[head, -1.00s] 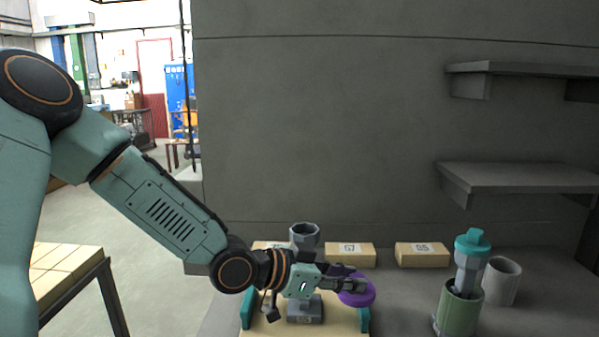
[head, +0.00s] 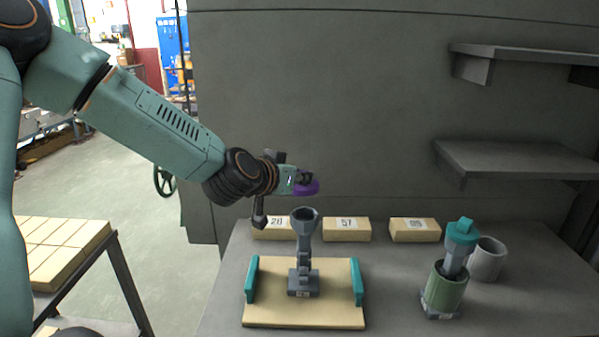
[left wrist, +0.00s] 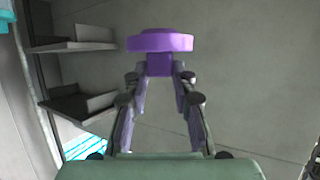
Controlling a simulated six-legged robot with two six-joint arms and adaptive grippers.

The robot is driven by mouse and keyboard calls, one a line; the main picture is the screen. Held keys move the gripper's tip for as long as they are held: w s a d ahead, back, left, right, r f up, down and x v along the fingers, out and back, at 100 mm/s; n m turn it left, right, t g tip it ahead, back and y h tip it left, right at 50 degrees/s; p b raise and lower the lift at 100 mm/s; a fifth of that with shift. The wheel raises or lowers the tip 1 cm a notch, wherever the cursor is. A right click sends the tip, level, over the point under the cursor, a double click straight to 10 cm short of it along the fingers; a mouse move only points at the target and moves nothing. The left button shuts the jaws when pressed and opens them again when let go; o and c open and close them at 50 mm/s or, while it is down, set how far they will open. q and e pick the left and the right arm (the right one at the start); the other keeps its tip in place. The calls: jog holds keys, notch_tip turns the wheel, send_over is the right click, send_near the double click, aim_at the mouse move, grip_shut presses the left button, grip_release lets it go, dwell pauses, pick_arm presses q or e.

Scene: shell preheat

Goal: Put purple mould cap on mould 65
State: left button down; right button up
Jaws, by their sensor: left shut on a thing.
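The purple mould cap (head: 308,188) is held by my left gripper (head: 304,180), which is shut on it. In the left wrist view the cap (left wrist: 160,42) is a wide disc with a narrower block, and the two fingers (left wrist: 160,72) press that block from both sides. In the head view the cap appears above the open top of a grey mould (head: 304,230), with a gap between them. This mould stands upright on a pale board with teal side handles (head: 262,318). Its base label is too small to read. My right gripper is not in view.
Pale blocks labelled 28 (head: 270,233), 57 (head: 346,234) and one less legible (head: 414,234) line the back. A green holder (head: 443,290) with a teal-capped mould (head: 461,233) and a grey cup (head: 488,260) stand at right. Shelves (head: 515,160) are above right.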

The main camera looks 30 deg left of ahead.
aim_at(300, 195)
pick_arm(q)
jog(key=shift+f, duration=0.35)
jog(key=shift+s+d+f+b, duration=0.1)
jog(key=shift+d+f+b, duration=0.2)
jog(key=shift+f, duration=0.2)
jog(key=shift+s+d+f+b, duration=0.15)
jog(key=shift+f+b, duration=0.15)
jog(key=shift+f, duration=0.15)
notch_tip(300, 195, down, 2)
jog(key=shift+w+b, duration=0.1)
jog(key=shift+b, duration=0.9)
jog(key=shift+w+a+f+b, duration=0.15)
jog(key=shift+a+f+b, duration=0.25)
jog(key=shift+f, duration=0.1)
jog(key=shift+s+d+r, duration=0.2)
jog(key=shift+d+r, duration=0.1)
jog(key=shift+d, duration=0.1)
jog(key=shift+w+a+f, duration=0.15)
jog(key=shift+w+a, duration=0.05)
jog(key=shift+a, duration=0.15)
jog(key=shift+p, duration=0.35)
jog(key=shift+s+d, duration=0.15)
jog(key=shift+d, duration=0.05)
jog(key=shift+a, duration=0.2)
